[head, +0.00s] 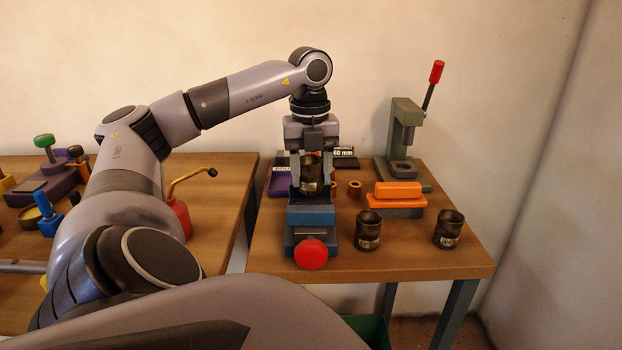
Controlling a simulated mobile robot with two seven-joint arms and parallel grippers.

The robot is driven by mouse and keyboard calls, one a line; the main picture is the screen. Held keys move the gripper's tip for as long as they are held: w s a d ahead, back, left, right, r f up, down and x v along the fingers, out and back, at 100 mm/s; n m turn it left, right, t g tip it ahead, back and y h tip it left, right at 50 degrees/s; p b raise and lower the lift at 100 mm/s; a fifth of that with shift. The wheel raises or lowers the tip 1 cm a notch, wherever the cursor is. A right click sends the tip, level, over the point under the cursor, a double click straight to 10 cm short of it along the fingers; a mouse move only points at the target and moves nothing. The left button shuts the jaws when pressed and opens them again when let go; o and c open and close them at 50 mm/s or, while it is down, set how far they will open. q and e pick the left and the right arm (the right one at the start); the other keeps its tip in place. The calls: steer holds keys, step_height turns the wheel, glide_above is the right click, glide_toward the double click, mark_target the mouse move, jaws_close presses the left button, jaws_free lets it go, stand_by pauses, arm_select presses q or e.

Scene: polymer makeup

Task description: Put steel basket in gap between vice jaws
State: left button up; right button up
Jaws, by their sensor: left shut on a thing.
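My left gripper (311,184) points down over the blue vice (311,217) and is shut on a dark steel basket (311,168), with a finger on each side of it. The basket is upright, at the far end of the vice. The fingers hide the vice jaws, so I cannot tell whether the basket is between them or above them. The vice has a round red knob (311,254) at its near end. Two similar dark baskets stand upright to the right, one near the vice (368,231) and one near the table's right edge (449,229). My right gripper is not in view.
An orange-topped block (398,192) and a green press with a red-handled lever (405,145) stand behind the loose baskets. Small brass rings (355,189) and a purple tray (281,184) flank the gripper. A red oil can (180,215) is on the left table.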

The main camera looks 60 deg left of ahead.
mark_target(311, 189)
arm_select(q)
step_height(311, 189, down, 3)
steer(key=shift+b, duration=0.4)
steer(key=shift+f, duration=0.4)
steer(key=shift+f, duration=0.1)
steer(key=shift+f, duration=0.15)
steer(key=o, duration=1.1)
steer(key=shift+o, duration=0.2)
steer(key=shift+r, duration=0.2)
